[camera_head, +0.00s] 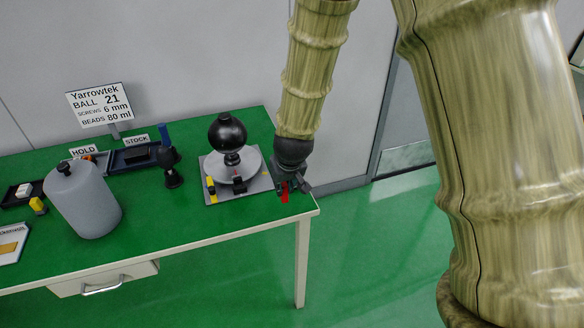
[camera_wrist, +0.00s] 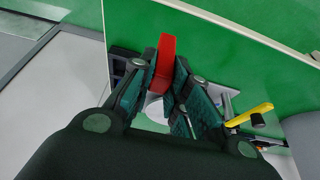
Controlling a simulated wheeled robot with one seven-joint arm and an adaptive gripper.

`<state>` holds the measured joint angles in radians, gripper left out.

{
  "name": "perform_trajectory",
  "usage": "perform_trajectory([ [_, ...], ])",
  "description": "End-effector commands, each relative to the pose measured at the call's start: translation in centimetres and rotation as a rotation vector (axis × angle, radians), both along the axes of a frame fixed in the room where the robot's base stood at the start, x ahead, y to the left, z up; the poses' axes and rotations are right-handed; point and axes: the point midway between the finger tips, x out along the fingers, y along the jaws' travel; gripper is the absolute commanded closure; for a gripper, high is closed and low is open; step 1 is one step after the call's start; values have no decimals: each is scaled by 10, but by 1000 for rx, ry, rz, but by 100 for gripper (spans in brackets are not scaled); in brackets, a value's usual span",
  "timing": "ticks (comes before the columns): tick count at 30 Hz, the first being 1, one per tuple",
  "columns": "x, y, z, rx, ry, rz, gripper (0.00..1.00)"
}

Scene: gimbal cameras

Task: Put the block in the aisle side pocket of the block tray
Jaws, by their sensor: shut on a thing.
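My gripper (camera_head: 289,186) is above the right end of the green table, right of the grey plate with the black ball. It is shut on a red block (camera_head: 285,193). In the wrist view the red block (camera_wrist: 165,65) stands out between the fingertips of my gripper (camera_wrist: 166,82). A dark blue piece with what look like compartments (camera_wrist: 121,58) shows beside the left finger in the wrist view, mostly hidden. I cannot tell whether it is the block tray or which pocket faces the aisle.
The black ball (camera_head: 227,132) stands on a white disc on the grey plate (camera_head: 212,166). A yellow part (camera_head: 211,186) is on the plate. Left are a grey bottle (camera_head: 86,200), a dark STOCK tray (camera_head: 122,164) and a sign (camera_head: 100,104). The table's front edge (camera_head: 215,232) is close.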

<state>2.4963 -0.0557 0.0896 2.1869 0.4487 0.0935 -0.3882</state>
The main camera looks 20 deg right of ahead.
Motion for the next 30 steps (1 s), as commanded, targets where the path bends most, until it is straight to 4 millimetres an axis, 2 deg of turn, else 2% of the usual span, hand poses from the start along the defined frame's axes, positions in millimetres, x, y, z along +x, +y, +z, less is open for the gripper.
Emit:
perform_trajectory([
  [12, 76, -40, -6, 1, 0, -2, 100],
  [18, 105, -58, -9, 1, 0, -4, 100],
  [23, 115, -63, -12, 1, 0, -4, 100],
  [30, 116, -63, -23, 1, 2, -3, 100],
])
